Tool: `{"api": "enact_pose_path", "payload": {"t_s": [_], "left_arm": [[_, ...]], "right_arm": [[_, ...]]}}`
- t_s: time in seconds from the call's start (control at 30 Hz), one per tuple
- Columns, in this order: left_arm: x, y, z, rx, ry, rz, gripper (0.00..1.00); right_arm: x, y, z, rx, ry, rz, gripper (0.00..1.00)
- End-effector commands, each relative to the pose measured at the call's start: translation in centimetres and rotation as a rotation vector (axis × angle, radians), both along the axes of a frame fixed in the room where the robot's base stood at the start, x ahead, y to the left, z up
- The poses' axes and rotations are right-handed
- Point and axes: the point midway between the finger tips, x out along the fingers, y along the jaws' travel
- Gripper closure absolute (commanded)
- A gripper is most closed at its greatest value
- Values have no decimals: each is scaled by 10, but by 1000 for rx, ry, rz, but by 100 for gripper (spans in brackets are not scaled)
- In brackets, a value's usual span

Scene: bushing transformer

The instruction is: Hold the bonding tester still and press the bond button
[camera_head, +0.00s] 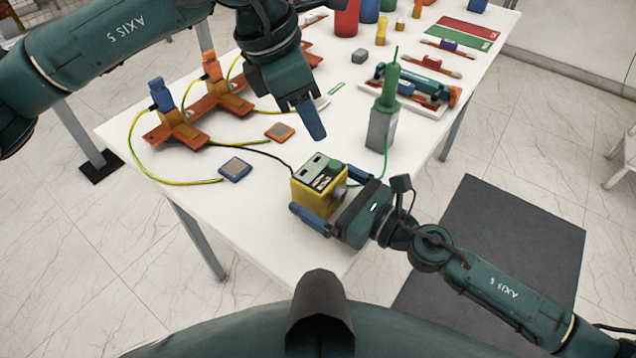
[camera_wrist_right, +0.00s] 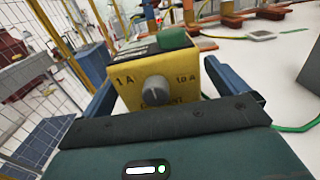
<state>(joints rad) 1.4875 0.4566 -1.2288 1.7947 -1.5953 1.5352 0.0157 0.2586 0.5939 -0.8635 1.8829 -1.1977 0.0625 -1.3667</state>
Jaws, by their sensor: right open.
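The bonding tester (camera_head: 313,196) is a yellow box with a dark-labelled top panel, standing near the table's front edge. Its green button (camera_head: 334,165) is on top at the right side; it also shows in the right wrist view (camera_wrist_right: 174,38). My right gripper (camera_head: 333,195) is open, with one blue finger along each side of the tester; the right wrist view shows the tester's knob face (camera_wrist_right: 155,88) between them. I cannot tell if the fingers touch it. My left gripper (camera_head: 312,122) points down above the table, behind the tester and apart from it. Its jaw gap is hidden.
Blue (camera_head: 235,169) and orange (camera_head: 280,131) pads lie left of the tester, with yellow-green cables around them. Orange bars with clamps (camera_head: 180,128) stand further left. A grey block with a green probe (camera_head: 382,125) stands to the right. The front-left tabletop is clear.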

Motion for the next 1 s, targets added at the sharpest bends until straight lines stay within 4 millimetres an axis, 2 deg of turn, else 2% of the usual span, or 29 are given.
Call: {"api": "enact_pose_path", "payload": {"t_s": [0.2, 0.53, 1.0], "left_arm": [[0, 0, 0, 0, 0, 0, 64], [0, 0, 0, 0, 0, 0, 64], [0, 0, 0, 0, 0, 0, 64]], "right_arm": [[9, 13, 1, 1, -1, 0, 2], [10, 14, 0, 1, 1, 0, 3], [10, 14, 0, 1, 1, 0, 41]]}}
